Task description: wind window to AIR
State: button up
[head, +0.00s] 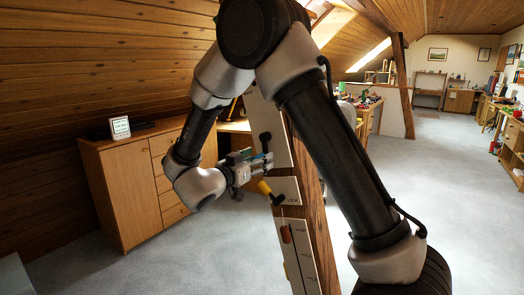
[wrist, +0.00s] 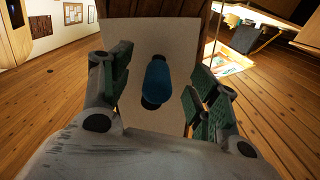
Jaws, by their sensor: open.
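My gripper (head: 262,160) is at the timber brace (head: 318,225), in front of its pale upper plate (head: 276,112). In the wrist view its green-padded fingers (wrist: 160,92) are spread on either side of a blue, rounded handle (wrist: 158,78), with gaps visible, before a pale plate (wrist: 140,40). A yellow-handled lever (head: 267,190) with a black end sits just below the gripper in the head view. Lower on the brace is a scale plate (head: 304,262) with an orange-red marker (head: 285,234) near its top. My arm hides part of the brace.
A wooden cabinet (head: 128,200) with a small white display (head: 120,127) stands at the left. A black knob (head: 265,139) sits on the brace above the gripper. Open grey carpet (head: 440,200) lies to the right, with workbenches further back.

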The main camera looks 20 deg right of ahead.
jog(key=v, duration=0.7)
dwell(0.3)
